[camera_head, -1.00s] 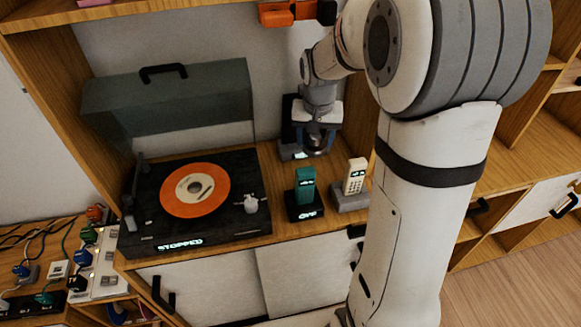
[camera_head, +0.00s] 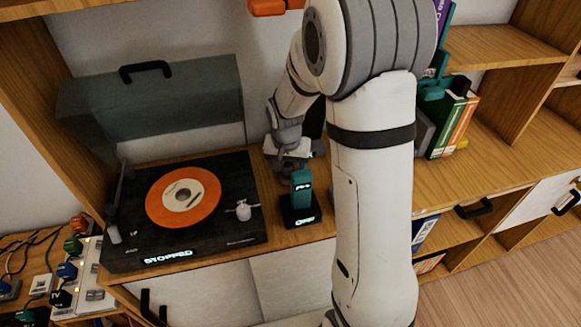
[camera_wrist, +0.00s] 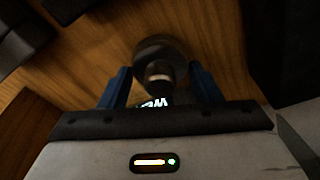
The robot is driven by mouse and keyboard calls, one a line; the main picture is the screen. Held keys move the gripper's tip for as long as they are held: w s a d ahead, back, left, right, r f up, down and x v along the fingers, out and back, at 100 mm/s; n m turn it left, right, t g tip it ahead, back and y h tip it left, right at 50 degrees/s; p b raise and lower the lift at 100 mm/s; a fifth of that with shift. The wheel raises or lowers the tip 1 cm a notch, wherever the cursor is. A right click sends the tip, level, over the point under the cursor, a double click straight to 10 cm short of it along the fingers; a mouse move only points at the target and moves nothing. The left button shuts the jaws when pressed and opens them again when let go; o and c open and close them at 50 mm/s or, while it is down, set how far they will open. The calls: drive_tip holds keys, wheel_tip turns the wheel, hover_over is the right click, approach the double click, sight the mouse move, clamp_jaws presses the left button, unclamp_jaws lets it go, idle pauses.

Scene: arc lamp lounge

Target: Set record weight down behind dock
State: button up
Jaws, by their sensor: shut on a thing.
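The record weight (camera_wrist: 160,52), a dark round metallic piece with a pale stub, sits between the blue fingers of my gripper (camera_wrist: 160,80) in the wrist view. The gripper is shut on it, over wood. In the head view my gripper (camera_head: 291,152) is low behind the teal handset, and the weight cannot be made out there. The teal handset (camera_head: 300,184) stands upright in a black dock (camera_head: 301,216) with a lit display. Whether the weight touches the wood is unclear.
A turntable (camera_head: 240,236) with an orange record (camera_head: 183,197) and lit "STOPPED" display is left of the dock. Its raised smoky lid (camera_head: 150,110) stands behind. Books (camera_head: 453,127) stand right of my arm. Cables and plugs crowd the lower left.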

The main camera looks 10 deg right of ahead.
sight(287, 176)
drive_tip(key=shift+f, duration=0.3)
drive_tip(key=o, duration=1.1)
wheel_tip(287, 176, up, 12)
drive_tip(key=s, duration=0.2)
drive_tip(key=s+r, duration=0.1)
drive_tip(key=s, duration=0.2)
drive_tip(key=s+r+n, duration=0.1)
drive_tip(key=s, duration=0.3)
drive_tip(key=s+r+n, duration=0.1)
drive_tip(key=s, duration=0.2)
drive_tip(key=shift+s+r+t+p, duration=0.3)
drive_tip(key=shift+s+r+p, duration=0.05)
drive_tip(key=shift+r, duration=0.05)
drive_tip(key=s+n, duration=0.2)
drive_tip(key=s, duration=0.7)
drive_tip(key=shift+d+f+y, duration=0.15)
drive_tip(key=shift+f+y, duration=0.1)
drive_tip(key=shift+y, duration=0.05)
